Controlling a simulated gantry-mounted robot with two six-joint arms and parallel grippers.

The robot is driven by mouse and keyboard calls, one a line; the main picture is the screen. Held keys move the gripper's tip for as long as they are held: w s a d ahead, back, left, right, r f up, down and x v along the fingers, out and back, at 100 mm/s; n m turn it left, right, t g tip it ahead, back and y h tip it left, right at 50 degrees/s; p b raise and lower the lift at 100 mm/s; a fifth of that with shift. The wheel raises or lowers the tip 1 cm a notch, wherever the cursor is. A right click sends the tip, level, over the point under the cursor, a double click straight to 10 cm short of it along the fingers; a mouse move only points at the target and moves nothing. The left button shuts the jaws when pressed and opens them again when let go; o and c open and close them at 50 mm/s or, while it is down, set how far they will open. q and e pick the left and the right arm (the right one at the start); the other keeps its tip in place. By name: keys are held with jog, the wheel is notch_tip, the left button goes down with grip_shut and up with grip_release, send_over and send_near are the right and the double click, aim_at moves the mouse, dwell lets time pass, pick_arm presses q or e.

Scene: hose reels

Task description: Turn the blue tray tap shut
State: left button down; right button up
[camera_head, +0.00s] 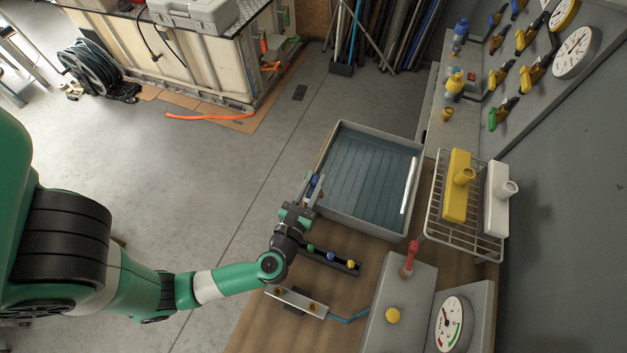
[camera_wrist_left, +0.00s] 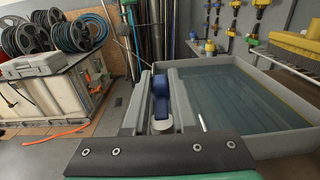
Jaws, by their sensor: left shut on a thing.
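The grey tray (camera_head: 345,207) stands on the wooden bench with a blue-grey floor inside; it also shows in the left wrist view (camera_wrist_left: 215,62). The blue tray tap (camera_head: 314,180) is at the tray's left side, and in the left wrist view the blue tap (camera_wrist_left: 160,88) stands between my two fingers. My left gripper (camera_head: 310,189) reaches in from the lower left and is shut on the blue tap; its fingers also show in the left wrist view (camera_wrist_left: 160,97). The fingers hide part of the tap. My right gripper is in neither view.
A rail with several coloured knobs (camera_head: 332,260) lies just below the tray. A red-handled valve (camera_head: 411,256) and a gauge (camera_head: 453,323) are at the lower right. Open floor lies left.

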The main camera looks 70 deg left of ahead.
pick_arm(q)
jog(key=c, duration=0.7)
grip_release()
jog(key=shift+v, duration=5.8)
jog(key=shift+a, duration=0.1)
